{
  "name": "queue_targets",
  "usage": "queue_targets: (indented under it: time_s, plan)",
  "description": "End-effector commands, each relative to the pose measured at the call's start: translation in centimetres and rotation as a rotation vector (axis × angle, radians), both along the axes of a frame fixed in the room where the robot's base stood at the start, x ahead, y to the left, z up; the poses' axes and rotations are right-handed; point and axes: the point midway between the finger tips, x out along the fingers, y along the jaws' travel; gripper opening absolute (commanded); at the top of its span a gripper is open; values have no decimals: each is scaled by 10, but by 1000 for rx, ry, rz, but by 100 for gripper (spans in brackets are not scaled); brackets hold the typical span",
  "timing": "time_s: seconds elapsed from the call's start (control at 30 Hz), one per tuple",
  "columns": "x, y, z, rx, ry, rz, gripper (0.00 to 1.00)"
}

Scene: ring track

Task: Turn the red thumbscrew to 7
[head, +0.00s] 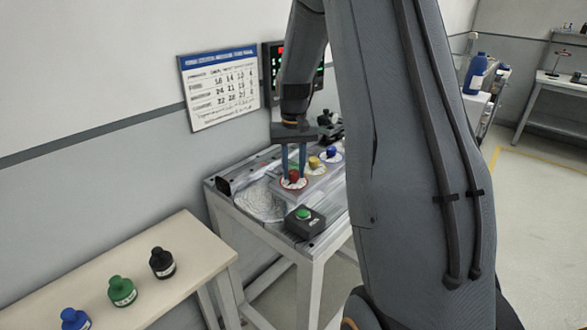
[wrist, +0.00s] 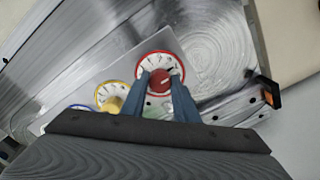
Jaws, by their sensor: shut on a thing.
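The red thumbscrew (wrist: 161,82) sits at the centre of a white dial with a red rim (wrist: 152,60) on a raised metal plate. It also shows in the head view (head: 294,175). My gripper (wrist: 163,90) points down over it, and its two blue fingers are shut on the thumbscrew from both sides. A pale mark shows on top of the thumbscrew, toward the upper right in the wrist view. The dial's numbers are too small to read, and the fingers hide part of the dial.
A yellow knob (head: 314,162) and a blue knob (head: 334,150) stand beside the red one on their own dials. A black box with a green button (head: 304,214) is close in front. A printed wall board (head: 219,85) hangs behind. Bottles stand on the bench (head: 190,255) at left.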

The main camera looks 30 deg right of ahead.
Motion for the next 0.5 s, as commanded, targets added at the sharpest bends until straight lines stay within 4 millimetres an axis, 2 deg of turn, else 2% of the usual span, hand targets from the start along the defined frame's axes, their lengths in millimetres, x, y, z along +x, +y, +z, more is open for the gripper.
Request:
queue_targets:
  time_s: [0.5]
  plan:
    - [1,0,1,-1,-3,-46,5]
